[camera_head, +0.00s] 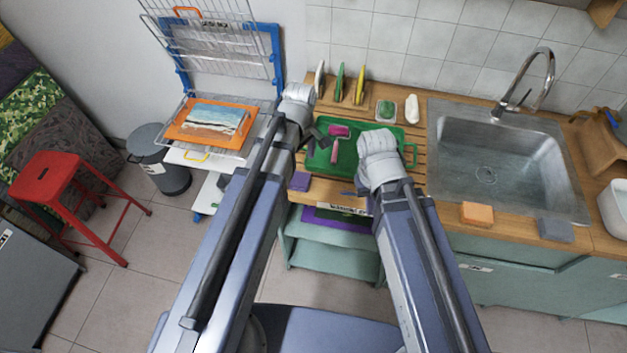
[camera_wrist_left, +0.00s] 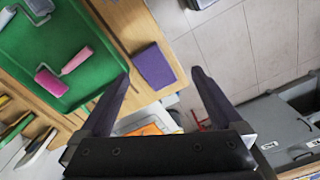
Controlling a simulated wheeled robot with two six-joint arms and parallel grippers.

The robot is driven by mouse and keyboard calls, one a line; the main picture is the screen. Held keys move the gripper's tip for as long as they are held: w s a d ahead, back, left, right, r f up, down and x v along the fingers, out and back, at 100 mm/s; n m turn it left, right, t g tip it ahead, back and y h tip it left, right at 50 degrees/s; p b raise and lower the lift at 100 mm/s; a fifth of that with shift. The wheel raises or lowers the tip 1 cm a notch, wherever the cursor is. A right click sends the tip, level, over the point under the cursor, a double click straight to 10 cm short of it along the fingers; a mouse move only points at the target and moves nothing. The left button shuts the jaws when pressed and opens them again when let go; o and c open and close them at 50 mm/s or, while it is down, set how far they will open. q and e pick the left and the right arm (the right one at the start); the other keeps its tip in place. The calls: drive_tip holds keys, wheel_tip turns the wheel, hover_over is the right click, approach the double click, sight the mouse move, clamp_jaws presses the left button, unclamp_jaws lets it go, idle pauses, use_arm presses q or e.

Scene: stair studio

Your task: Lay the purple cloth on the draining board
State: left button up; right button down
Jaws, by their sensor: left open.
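The purple cloth (camera_head: 299,181) is a small flat square at the front left edge of the wooden counter. In the left wrist view the cloth (camera_wrist_left: 154,66) shows between my open fingers, nearer the left one; I see no contact. My left gripper (camera_head: 316,134) is open and empty above the counter's left end; its fingers also show in the left wrist view (camera_wrist_left: 160,75). The slatted wooden draining board (camera_head: 413,133) lies left of the sink, mostly under a green tray (camera_head: 377,153).
The green tray holds a pink roller (camera_head: 339,130). Upright brushes or scrapers (camera_head: 339,83), a green sponge in a dish (camera_head: 386,110) and a white bottle (camera_head: 412,108) stand behind. The sink (camera_head: 500,155) is at right, with an orange sponge (camera_head: 477,214) in front. A drying rack (camera_head: 212,125) is at left.

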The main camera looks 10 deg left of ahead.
use_arm(q)
drive_tip(key=s+d+m+y, duration=0.1)
drive_tip(key=s+d+m, duration=0.7)
drive_tip(key=m, duration=0.8)
drive_tip(key=s, duration=0.3)
drive_tip(key=shift+s+d, duration=0.15)
wheel_tip(320, 180, down, 4)
drive_tip(key=b, duration=0.4)
drive_tip(key=shift+f+b, duration=0.25)
drive_tip(key=shift+b, duration=0.05)
